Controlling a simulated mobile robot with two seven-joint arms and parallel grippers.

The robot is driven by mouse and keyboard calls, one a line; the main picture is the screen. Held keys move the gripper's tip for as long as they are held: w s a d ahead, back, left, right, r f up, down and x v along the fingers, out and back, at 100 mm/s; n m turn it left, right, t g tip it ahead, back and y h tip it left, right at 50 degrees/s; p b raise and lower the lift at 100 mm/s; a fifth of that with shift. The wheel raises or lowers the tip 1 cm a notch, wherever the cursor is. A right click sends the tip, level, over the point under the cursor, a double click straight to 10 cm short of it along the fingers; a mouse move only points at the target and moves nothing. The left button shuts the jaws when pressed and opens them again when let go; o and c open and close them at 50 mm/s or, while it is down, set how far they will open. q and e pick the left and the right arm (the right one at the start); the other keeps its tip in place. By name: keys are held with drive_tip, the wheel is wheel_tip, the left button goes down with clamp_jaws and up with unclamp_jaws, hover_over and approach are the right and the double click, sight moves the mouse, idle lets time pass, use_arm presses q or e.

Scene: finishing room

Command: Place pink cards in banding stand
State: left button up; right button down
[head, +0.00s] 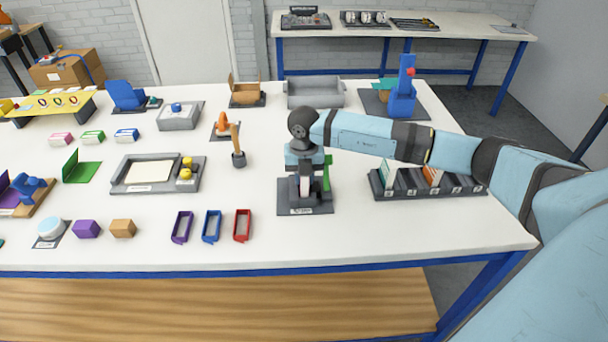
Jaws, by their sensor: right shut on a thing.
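My right gripper (304,178) points down over a dark, labelled stand with a green upright, which looks like the banding stand (291,209). It is shut on a small pale thing (304,188), which looks like the pink cards seen edge-on. The fingers hide much of it, and its colour is hard to tell. It is upright and low at the stand's middle; I cannot tell whether it touches the base. My left gripper is not in view.
A dark slotted rack (430,193) with a few upright cards stands to the right, under my forearm. Purple, blue and red holders (242,226) lie to the left. A wooden-handled tool (236,140) stands behind-left. Pink-white (60,138), green and blue blocks lie far left.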

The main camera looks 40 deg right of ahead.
drive_tip(key=shift+f, duration=0.1)
drive_tip(key=shift+f, duration=0.1)
drive_tip(key=c, duration=1)
unclamp_jaws()
drive_tip(key=shift+o, duration=0.2)
drive_tip(key=shift+r, duration=0.6)
wheel_tip(320, 180, up, 11)
drive_tip(key=shift+r+b, duration=0.1)
drive_tip(key=shift+b, duration=0.65)
drive_tip(key=shift+a, duration=0.1)
